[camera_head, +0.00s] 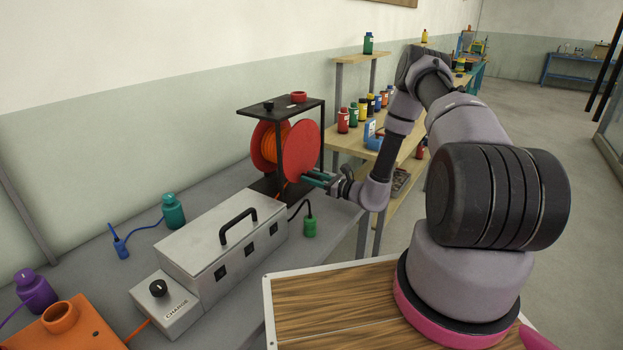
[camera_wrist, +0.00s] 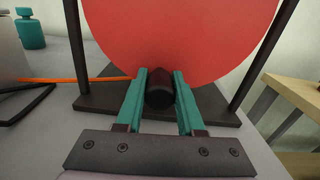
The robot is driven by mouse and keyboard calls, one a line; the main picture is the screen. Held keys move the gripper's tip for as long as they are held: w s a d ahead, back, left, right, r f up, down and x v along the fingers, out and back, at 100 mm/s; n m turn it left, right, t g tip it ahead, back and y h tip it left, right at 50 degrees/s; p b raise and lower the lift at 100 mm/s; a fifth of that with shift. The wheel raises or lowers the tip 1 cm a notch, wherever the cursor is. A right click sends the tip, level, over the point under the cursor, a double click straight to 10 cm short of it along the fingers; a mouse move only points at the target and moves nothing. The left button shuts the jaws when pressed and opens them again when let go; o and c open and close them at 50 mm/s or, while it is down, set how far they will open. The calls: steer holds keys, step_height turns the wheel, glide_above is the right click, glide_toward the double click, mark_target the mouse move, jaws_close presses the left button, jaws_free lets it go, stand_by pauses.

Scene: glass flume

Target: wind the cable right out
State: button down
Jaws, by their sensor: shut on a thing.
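A red cable reel (camera_head: 303,150) with orange cable (camera_head: 272,145) wound on it stands in a black frame (camera_head: 281,113) on the grey bench. In the wrist view the red reel disc (camera_wrist: 180,35) fills the upper middle, with a dark round handle (camera_wrist: 160,88) low on its face. My gripper (camera_head: 312,180) is at the lower right of the reel. Its teal fingers (camera_wrist: 160,95) are on either side of the handle and shut on it. A length of orange cable (camera_wrist: 75,80) runs left from beneath the reel.
A grey metal box (camera_head: 215,240) with a black handle stands beside the reel frame. Wooden shelves (camera_head: 350,133) with coloured bottles stand behind my arm. The frame's black posts (camera_wrist: 265,55) flank the gripper.

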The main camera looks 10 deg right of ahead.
mark_target(289, 160)
steer(key=shift+s, duration=0.1)
stand_by(0.6)
steer(key=s+a+m, duration=0.1)
steer(key=m, duration=0.3)
steer(key=shift+s+a+r, duration=0.4)
steer(key=m, duration=0.1)
steer(key=s+a+r+m, duration=0.1)
steer(key=m, duration=0.1)
steer(key=r+m, duration=0.1)
steer(key=shift+s+a+r, duration=0.1)
steer(key=shift+s+a, duration=0.3)
steer(key=r+m, duration=0.1)
steer(key=m, duration=0.2)
steer(key=s+a+r+m, duration=0.1)
steer(key=shift+r+m, duration=0.35)
steer(key=shift+m, duration=0.05)
steer(key=shift+s+a+r+m, duration=0.1)
steer(key=shift+a+r+m, duration=0.05)
steer(key=shift+r+m, duration=1.4)
steer(key=shift+f+m, duration=0.2)
steer(key=shift+m, duration=0.15)
steer(key=c, duration=0.5)
jaws_free()
